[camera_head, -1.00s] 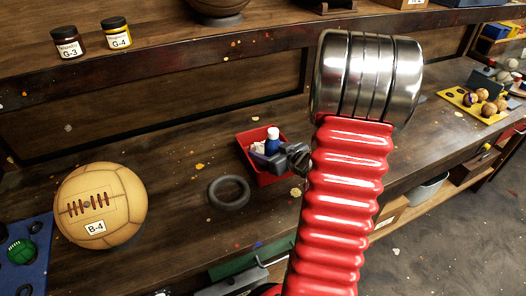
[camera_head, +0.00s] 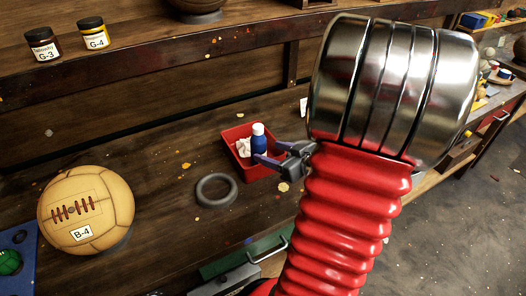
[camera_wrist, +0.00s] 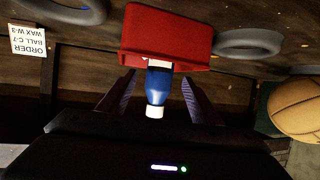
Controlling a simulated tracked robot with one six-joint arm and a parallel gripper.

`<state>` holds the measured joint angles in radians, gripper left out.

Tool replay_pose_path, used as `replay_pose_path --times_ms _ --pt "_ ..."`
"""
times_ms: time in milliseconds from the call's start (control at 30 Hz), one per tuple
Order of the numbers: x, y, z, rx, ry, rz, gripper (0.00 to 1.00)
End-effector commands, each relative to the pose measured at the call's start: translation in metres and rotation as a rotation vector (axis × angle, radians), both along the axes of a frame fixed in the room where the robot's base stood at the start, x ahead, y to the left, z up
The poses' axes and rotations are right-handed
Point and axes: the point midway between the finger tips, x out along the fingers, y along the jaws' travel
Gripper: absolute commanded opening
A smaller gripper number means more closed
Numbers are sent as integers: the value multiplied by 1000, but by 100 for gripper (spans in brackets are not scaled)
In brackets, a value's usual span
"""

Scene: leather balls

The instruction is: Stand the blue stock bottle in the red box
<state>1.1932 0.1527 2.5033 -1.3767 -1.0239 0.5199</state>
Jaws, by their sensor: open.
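The blue stock bottle (camera_head: 259,147) with its white cap is upright in the red box (camera_head: 236,134) in the head view. My gripper (camera_head: 268,154) is open at the right side of the box, its fingers pointing at the bottle. In the wrist view, which is upside down, the bottle (camera_wrist: 158,88) appears between the two spread fingers of my gripper (camera_wrist: 155,92), with a gap on each side. The red box (camera_wrist: 165,38) lies beyond them. The bottle's base is hidden in the box.
White crumpled material (camera_head: 243,147) lies in the box beside the bottle. A dark ring (camera_head: 216,203) lies at its front left. A tan ball (camera_head: 85,210) labelled B-4 sits farther left. Two jars (camera_head: 93,32) stand on the shelf above. The bench between ball and ring is clear.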

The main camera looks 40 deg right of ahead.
Motion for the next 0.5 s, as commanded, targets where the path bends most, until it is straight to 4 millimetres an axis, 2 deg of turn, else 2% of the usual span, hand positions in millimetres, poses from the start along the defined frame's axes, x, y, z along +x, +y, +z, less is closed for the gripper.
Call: replay_pose_path --times_ms 167,500 --pt "-9 1 4 0 -1 0 58" --pt "-10 1 4 0 0 1 58"
